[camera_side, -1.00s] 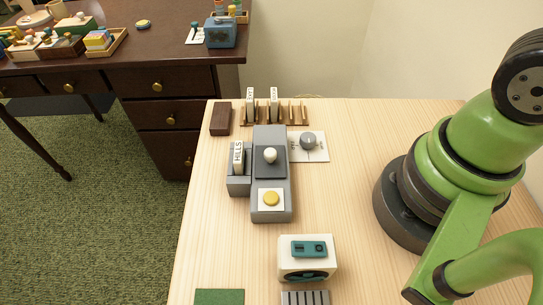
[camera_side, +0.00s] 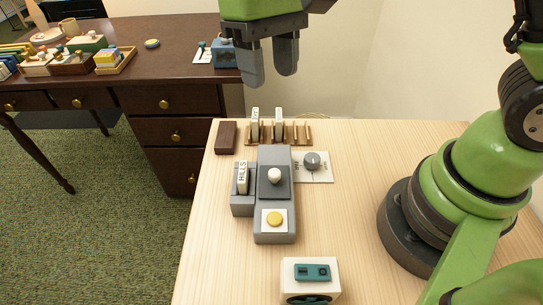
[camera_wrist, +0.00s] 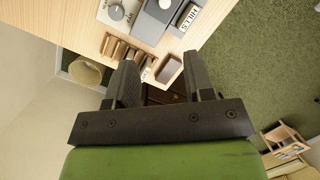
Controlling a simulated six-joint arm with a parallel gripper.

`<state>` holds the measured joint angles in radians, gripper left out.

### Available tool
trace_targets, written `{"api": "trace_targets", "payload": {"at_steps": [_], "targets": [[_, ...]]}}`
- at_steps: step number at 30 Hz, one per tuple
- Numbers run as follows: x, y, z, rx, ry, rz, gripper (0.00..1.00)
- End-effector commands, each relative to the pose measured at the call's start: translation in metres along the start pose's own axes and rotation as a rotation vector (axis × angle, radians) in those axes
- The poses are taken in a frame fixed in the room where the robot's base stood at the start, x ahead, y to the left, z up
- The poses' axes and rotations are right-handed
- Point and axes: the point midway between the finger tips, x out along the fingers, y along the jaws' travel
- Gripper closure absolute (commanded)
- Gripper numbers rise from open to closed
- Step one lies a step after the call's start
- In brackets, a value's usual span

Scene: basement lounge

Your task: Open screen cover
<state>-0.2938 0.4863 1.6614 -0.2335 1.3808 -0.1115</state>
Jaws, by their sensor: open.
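A grey device (camera_side: 274,215) stands on the light wooden table. A dark square panel with a white knob (camera_side: 274,175) lies flat on its upper part; it looks like the screen cover and appears closed. My gripper (camera_side: 269,68) is open and empty, above the table's far edge, well apart from the device. In the wrist view, my gripper (camera_wrist: 160,70) points toward the rack, and the device (camera_wrist: 155,18) is cut off at the top.
A wooden rack (camera_side: 295,133) with upright white blocks stands behind the device, beside a dark brown block (camera_side: 226,138). A grey dial on a white plate (camera_side: 313,162) is right of the device. A cream and teal box (camera_side: 311,277) stands in front. The table's right middle is clear.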

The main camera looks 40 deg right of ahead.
Motion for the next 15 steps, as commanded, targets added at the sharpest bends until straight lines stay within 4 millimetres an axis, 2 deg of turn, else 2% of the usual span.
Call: {"api": "trace_targets", "payload": {"at_steps": [1, 6, 15], "targets": [[0.016, -0.006, -0.007, -0.012, -0.050, 0.024, 0.52], [0.051, -0.018, -0.018, -0.037, -0.153, 0.078, 0.52], [0.079, -0.019, -0.017, -0.044, -0.192, 0.098, 0.52]]}}
